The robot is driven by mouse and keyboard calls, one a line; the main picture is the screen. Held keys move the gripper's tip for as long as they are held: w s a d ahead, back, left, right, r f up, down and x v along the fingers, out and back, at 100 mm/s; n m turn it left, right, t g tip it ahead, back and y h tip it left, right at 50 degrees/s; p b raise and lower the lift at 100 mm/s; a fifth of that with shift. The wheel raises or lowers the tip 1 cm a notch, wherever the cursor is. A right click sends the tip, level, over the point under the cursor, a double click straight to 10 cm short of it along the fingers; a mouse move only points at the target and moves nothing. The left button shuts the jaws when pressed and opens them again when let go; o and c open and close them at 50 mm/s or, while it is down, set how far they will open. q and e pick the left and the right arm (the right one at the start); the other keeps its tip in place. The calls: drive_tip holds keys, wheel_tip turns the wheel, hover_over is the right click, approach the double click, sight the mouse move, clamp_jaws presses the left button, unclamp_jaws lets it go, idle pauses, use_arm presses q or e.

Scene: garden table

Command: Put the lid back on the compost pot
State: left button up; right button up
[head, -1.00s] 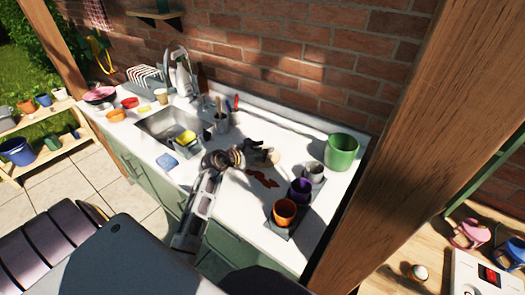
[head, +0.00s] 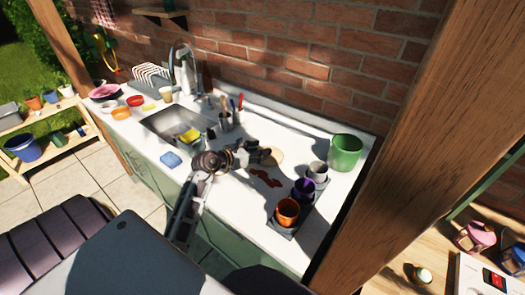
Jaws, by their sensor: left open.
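A green pot (head: 345,153), which looks like the compost pot, stands at the right end of the white counter by the brick wall. A flat, round tan piece (head: 274,156), which looks like the lid, lies on the counter to the left of the pot. My left gripper (head: 262,154) is open at the left side of this lid and partly covers it. I cannot tell whether its fingers touch the lid. My right gripper is not in view.
An orange cup (head: 287,211), a purple cup (head: 303,189) and a grey cup (head: 318,171) stand on a dark tray right of a red-brown stain (head: 265,178). A utensil holder (head: 225,121) and the sink (head: 172,124) are to the left. A wooden post (head: 410,150) rises at the right.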

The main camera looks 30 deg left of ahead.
use_arm(q)
drive_tip(key=v, duration=0.3)
drive_tip(key=shift+s+a, duration=0.1)
drive_tip(key=shift+s, duration=0.2)
drive_tip(key=shift+v, duration=0.85)
drive_tip(key=shift+s+a+r+b, duration=0.15)
drive_tip(key=shift+s+r+b, duration=0.15)
drive_tip(key=shift+s, duration=0.2)
drive_tip(key=shift+s+a+r, duration=0.1)
drive_tip(key=shift+s+r, duration=0.05)
drive_tip(key=shift+s, duration=0.2)
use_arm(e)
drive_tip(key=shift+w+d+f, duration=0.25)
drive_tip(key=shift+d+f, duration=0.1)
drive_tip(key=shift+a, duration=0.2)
